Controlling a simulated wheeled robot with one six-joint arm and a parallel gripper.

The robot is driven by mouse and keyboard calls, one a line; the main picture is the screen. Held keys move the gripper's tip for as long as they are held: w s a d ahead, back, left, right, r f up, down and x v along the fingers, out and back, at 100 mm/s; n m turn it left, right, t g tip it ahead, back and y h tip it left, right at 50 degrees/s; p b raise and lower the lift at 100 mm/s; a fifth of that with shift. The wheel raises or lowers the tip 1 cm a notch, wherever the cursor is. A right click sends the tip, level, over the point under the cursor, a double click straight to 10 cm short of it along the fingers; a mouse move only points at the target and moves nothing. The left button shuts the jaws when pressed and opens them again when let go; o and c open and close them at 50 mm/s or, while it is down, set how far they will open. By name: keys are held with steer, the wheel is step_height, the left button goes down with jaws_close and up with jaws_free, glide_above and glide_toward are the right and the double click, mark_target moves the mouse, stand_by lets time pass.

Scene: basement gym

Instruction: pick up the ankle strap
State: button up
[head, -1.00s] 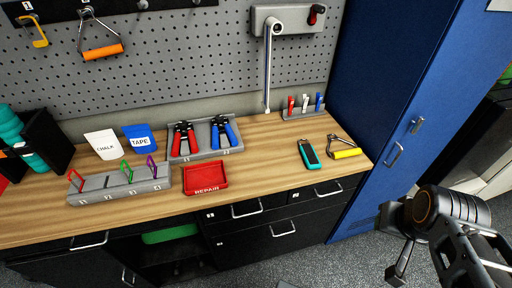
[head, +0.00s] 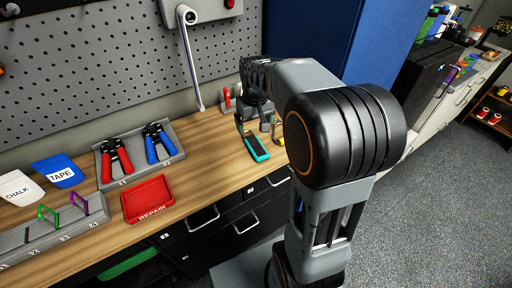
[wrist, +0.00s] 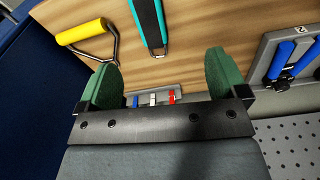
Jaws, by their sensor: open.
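The ankle strap (head: 257,149), a teal-edged dark band, lies flat on the wooden workbench at its right part. In the wrist view the strap (wrist: 150,24) is at the top centre, ahead of the fingertips and partly cut off by the frame edge. My gripper (wrist: 162,72) is open with green finger pads, and nothing is between them. In the head view my gripper (head: 256,121) is over the bench just behind the strap; my arm hides part of it. I cannot tell its exact height.
A yellow-handled grip (wrist: 85,32) lies close beside the strap. A small rack of clips (wrist: 155,98) stands near the wall. A red repair tray (head: 149,199) and a grey holder with red and blue hand grippers (head: 172,140) are to the left. A blue cabinet (head: 325,35) borders the right.

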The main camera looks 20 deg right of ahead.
steer(key=w+d+f+g, duration=0.1)
steer(key=w+d+f, duration=0.2)
steer(key=w+f, duration=0.1)
glide_above(257, 147)
step_height(257, 147, down, 7)
steer(key=shift+r+p, duration=0.1)
steer(key=shift+p, duration=0.3)
steer(key=shift+f+p, duration=0.8)
steer(key=shift+f, duration=2.5)
steer(key=shift+s, duration=0.1)
steer(key=shift+c, duration=0.2)
steer(key=c, duration=1)
steer(key=shift+r, duration=0.1)
